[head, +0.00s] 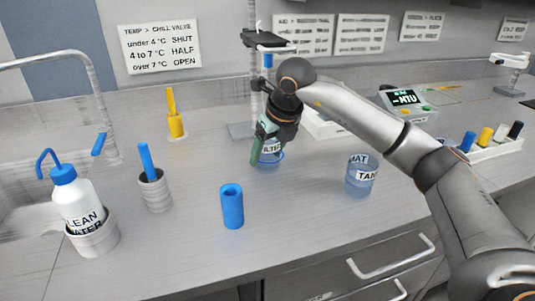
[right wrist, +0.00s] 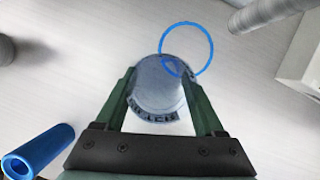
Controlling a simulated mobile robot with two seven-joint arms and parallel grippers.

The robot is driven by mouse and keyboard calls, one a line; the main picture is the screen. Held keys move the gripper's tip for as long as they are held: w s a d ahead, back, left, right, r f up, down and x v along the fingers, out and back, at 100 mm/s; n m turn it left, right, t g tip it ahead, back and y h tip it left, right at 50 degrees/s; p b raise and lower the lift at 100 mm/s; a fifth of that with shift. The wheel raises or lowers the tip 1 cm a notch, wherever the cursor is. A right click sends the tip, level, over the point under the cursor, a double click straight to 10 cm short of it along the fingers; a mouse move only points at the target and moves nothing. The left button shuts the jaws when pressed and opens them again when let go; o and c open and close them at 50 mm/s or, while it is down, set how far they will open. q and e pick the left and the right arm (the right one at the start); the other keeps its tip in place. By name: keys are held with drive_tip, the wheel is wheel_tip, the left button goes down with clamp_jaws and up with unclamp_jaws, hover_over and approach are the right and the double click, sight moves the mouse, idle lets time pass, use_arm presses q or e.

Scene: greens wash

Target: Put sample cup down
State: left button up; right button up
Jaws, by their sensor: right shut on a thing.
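My right gripper (head: 267,140) is shut on a clear bluish cup (head: 270,158), whose partly covered label seems to read "FILTER". In the right wrist view the cup (right wrist: 160,88) sits between the two green fingers of my right gripper (right wrist: 161,92). A thin blue ring (right wrist: 211,47) overlaps the cup's edge there; I cannot tell whether it is joined to the cup. The cup is low over the grey bench top, in front of the stand's base; I cannot tell whether it touches the bench. My left gripper is not in view.
A blue cylinder (head: 232,207) stands in front and left of the held cup. A clear labelled cup (head: 361,178) stands to its right. The stand (head: 241,130) is behind. Left are a grey holder (head: 155,192), a wash bottle (head: 77,200) and the sink.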

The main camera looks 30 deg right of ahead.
drive_tip(key=shift+f, duration=0.1)
drive_tip(key=shift+f, duration=0.15)
drive_tip(key=o, duration=1.3)
